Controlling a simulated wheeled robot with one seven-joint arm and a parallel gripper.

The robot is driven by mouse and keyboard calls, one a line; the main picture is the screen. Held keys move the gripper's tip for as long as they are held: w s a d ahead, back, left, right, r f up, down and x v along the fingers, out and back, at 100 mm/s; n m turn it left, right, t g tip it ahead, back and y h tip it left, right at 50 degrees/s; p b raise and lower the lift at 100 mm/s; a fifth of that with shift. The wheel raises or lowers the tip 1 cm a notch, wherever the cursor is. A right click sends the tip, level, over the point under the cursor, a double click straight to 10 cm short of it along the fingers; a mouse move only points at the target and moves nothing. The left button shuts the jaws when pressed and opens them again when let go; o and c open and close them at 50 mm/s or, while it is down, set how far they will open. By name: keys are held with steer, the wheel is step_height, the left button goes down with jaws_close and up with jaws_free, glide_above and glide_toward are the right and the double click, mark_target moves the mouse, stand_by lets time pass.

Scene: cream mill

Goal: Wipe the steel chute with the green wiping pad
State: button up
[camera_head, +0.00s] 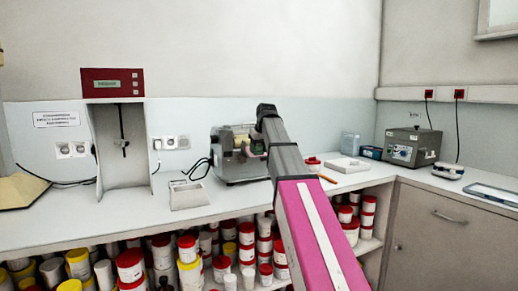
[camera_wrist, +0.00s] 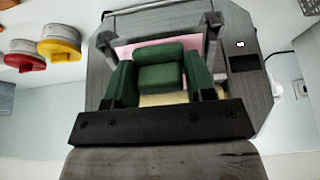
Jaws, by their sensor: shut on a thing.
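My gripper (camera_wrist: 160,88) is shut on the green wiping pad (camera_wrist: 161,76), a dark green block between its fingers in the wrist view. In the head view my gripper (camera_head: 256,146) is at the front of the grey mill (camera_head: 233,168), largely hidden by my arm. A little green of the pad shows there. In the wrist view the mill's grey body (camera_wrist: 248,92) surrounds the pad, with a pinkish surface and a pale yellowish patch beyond it. I cannot clearly make out the steel chute, or tell whether the pad touches it.
A grey open holder (camera_head: 187,197) stands on the white counter (camera_head: 130,217) left of the mill. A white tray (camera_head: 346,166) and a grey box device (camera_head: 411,147) are to the right. Red- and yellow-lidded pots fill the shelf below. The counter's front left is clear.

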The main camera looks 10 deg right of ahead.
steer(key=shift+w+f, duration=0.1)
